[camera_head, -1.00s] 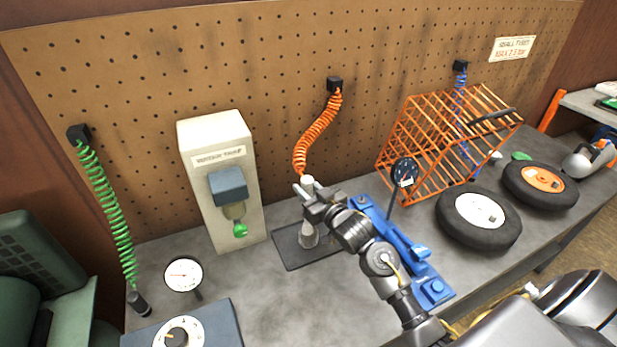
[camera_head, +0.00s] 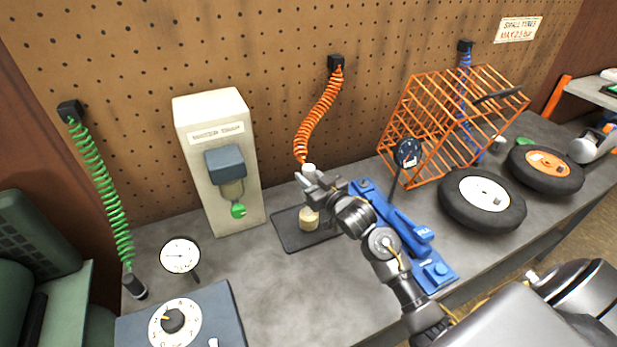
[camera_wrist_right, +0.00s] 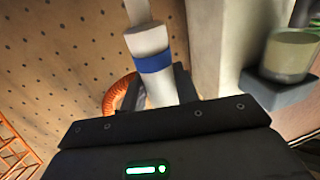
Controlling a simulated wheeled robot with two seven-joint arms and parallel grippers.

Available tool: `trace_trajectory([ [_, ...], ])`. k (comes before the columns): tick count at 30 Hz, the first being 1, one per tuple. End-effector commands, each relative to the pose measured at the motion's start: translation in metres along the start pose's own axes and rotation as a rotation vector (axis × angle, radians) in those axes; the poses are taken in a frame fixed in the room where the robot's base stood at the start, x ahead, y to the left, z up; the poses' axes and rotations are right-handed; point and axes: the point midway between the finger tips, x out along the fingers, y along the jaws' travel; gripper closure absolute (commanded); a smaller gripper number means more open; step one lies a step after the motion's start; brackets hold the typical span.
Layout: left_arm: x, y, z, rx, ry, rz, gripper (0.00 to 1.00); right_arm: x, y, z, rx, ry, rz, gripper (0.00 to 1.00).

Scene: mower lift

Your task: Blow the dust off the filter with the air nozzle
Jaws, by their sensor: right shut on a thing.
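My right gripper (camera_head: 312,184) is shut on the air nozzle (camera_head: 309,169), whose pale top sticks up above the fingers. In the right wrist view the nozzle (camera_wrist_right: 150,50) is white with a blue band. The filter (camera_head: 309,218) is a small cream cylinder standing on a black mat (camera_head: 290,238). The gripper and nozzle are above it, and the gripper hides part of its top. Whether the nozzle touches the filter cannot be told. My left gripper is not in view.
An orange coiled hose (camera_head: 318,115) hangs behind the gripper. A cream water-trap unit (camera_head: 205,130) stands left. A blue tool (camera_head: 405,235), an orange wire cage (camera_head: 420,125) and tyres (camera_head: 483,200) stand right. A gauge (camera_head: 180,255) is front left; the bench front middle is clear.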

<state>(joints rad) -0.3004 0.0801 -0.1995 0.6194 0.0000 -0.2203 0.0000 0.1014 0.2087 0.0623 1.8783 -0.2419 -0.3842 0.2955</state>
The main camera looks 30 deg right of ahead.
Motion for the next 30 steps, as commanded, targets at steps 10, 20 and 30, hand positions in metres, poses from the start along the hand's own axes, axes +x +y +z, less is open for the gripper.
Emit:
trace_trajectory([
  [10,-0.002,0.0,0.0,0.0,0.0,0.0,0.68,-0.001,0.001,-0.002,0.0,0.001,0.0,0.99],
  [20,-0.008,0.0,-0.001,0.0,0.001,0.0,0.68,-0.008,0.005,-0.002,-0.001,0.001,0.0,0.99],
  [30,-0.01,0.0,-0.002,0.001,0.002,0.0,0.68,-0.012,0.008,-0.001,0.0,0.001,0.0,0.99],
])
